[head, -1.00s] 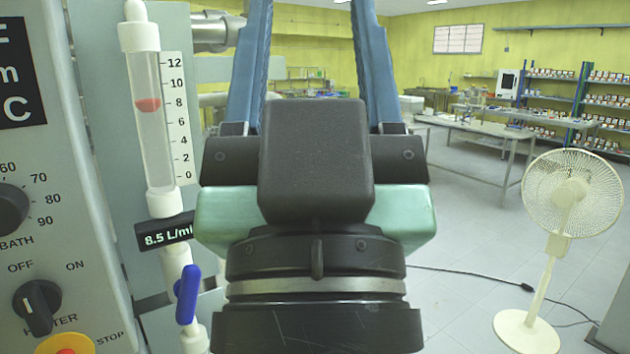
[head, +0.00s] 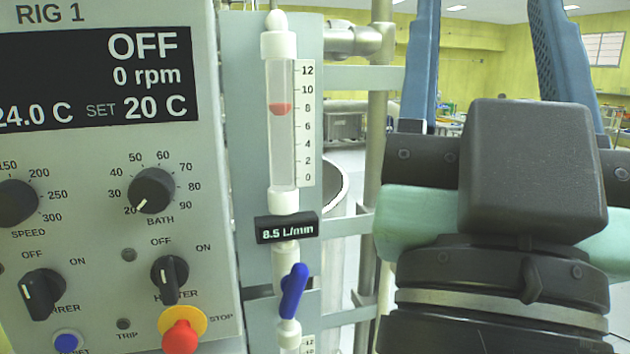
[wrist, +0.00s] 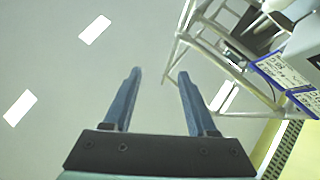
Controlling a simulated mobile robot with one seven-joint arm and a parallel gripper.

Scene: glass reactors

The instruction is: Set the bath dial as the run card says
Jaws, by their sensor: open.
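The bath dial (head: 152,190) is a black knob on the grey panel of rig 1 in the head view. Its white mark points low left, at 20 on a scale from 20 to 90. The display (head: 95,75) above reads OFF, 0 rpm, 24.0 C and SET 20 C. My gripper (wrist: 159,72) is open and empty, with two blue fingers apart. In the head view it stands right of the panel, fingers up, their tips cut off by the top edge. Blue-edged printed cards (wrist: 285,75) show at the right of the wrist view, too small to read.
Next to the bath dial are the speed dial (head: 15,203), the heater switch (head: 170,279) and a red stop button (head: 180,338). A flow meter (head: 281,120) reading 8.5 L/min and a blue-handled valve (head: 293,291) stand between panel and gripper.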

